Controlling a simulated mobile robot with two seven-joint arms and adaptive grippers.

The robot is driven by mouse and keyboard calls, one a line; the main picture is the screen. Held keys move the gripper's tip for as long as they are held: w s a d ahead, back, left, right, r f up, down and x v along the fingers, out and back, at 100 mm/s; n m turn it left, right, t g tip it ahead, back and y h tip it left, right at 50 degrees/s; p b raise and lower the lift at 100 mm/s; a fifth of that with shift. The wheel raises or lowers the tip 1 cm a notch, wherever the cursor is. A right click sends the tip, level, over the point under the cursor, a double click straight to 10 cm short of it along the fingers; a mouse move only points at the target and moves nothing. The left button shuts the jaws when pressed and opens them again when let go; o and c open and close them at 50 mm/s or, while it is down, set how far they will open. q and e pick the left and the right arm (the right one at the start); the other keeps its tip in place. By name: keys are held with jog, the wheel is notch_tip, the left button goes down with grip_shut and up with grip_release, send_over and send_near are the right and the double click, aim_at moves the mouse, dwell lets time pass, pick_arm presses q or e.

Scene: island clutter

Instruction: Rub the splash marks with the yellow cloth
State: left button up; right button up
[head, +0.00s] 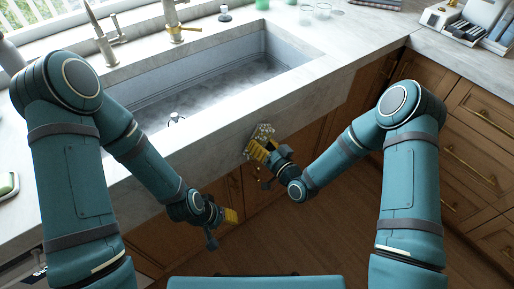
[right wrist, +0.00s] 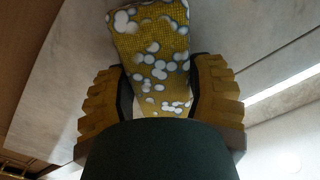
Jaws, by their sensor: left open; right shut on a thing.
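My right gripper (head: 259,148) is shut on the yellow cloth (head: 263,132), which has white and bluish spots. The cloth is at the pale front face of the sink counter; I cannot tell whether it touches. In the right wrist view the cloth (right wrist: 152,45) stands up between the two yellow ridged fingers (right wrist: 160,95), with pale stone behind it. My left gripper (head: 228,216) is open and empty, low in front of the wooden cabinets. I cannot make out any splash marks; the cloth and gripper may cover them.
The sink basin (head: 215,88) is behind the front face, with brass taps (head: 176,25) at its back. Glasses (head: 322,10) stand at the back and a rack (head: 462,24) at the far right. Wooden drawers (head: 480,125) line the right. The floor (head: 330,225) between my arms is clear.

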aim_at(246, 144)
jog(key=w+d, duration=0.1)
jog(key=d, duration=0.1)
jog(key=w+d, duration=0.3)
jog(key=d, duration=0.1)
jog(key=shift+w, duration=0.25)
dwell(0.5)
jog(key=shift+s+a, duration=0.8)
jog(key=shift+a, duration=0.2)
jog(key=shift+s+a, duration=0.75)
jog(key=shift+a, duration=0.25)
jog(key=shift+s+a, duration=0.8)
jog(key=shift+a, duration=0.2)
jog(key=shift+s+a, duration=0.5)
jog(key=shift+a, duration=0.3)
jog(key=shift+s+a, duration=0.45)
jog(key=shift+a, duration=0.3)
jog(key=shift+r, duration=0.1)
jog(key=shift+s, duration=0.1)
jog(key=shift+v, duration=2.95)
